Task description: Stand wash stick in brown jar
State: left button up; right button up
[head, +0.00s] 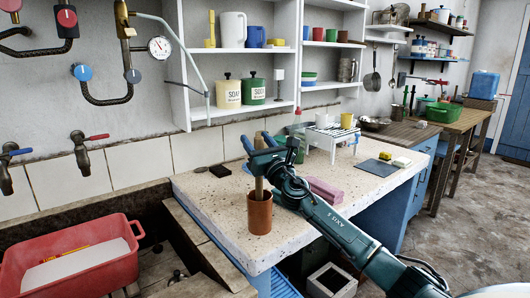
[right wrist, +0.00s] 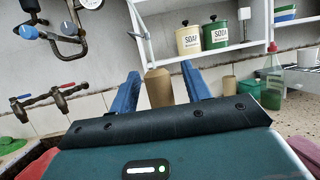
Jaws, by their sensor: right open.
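The brown jar (head: 260,214) stands upright on the speckled stone counter, near its front left edge. The wooden wash stick (head: 259,187) stands nearly upright in the jar; its lower end is hidden inside. My right gripper (head: 259,143) is at the upper part of the stick, above the jar. Its blue fingers are apart. In the right wrist view the stick (right wrist: 158,88) shows between the open fingers (right wrist: 161,80), with gaps on both sides. The jar is hidden in that view. My left gripper is not in view.
A red basin (head: 75,262) sits in the trough at left. Shelves with a cream tin (head: 227,92) and a green tin (head: 253,91) hang behind.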

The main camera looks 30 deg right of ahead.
pick_arm(q)
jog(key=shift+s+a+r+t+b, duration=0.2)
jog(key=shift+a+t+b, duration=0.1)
jog(key=shift+b, duration=0.35)
pick_arm(e)
jog(key=v, duration=1.2)
jog(key=shift+s, duration=0.4)
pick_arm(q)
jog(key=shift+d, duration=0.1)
